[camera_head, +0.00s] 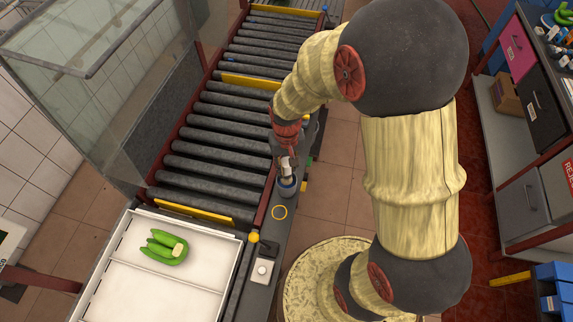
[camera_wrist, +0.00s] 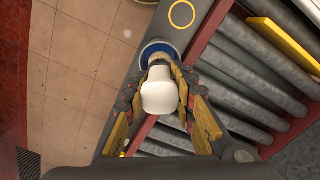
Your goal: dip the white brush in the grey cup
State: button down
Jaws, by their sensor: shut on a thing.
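My gripper (camera_head: 286,155) is shut on the white brush (camera_head: 287,165) and points down at the ledge beside the roller conveyor. In the wrist view the brush's broad white end (camera_wrist: 160,95) sits between the two fingers (camera_wrist: 160,80). The grey cup (camera_head: 287,188), with blue inside, stands on the ledge right below the gripper. Its pale rim and blue inside also show just past the brush in the wrist view (camera_wrist: 151,47). The brush lines up with the cup, but I cannot tell whether its tip is inside.
A yellow ring (camera_head: 279,212) marks the ledge in front of the cup. A white switch box (camera_head: 262,271) and a yellow knob (camera_head: 253,237) are nearer. Green bananas (camera_head: 163,248) lie on a white tray (camera_head: 140,295). The roller conveyor (camera_head: 215,135) runs along the left.

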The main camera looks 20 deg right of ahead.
aim_at(287, 176)
jog(key=shift+f+b, duration=1.95)
jog(key=shift+f, duration=0.85)
jog(key=shift+r, duration=0.1)
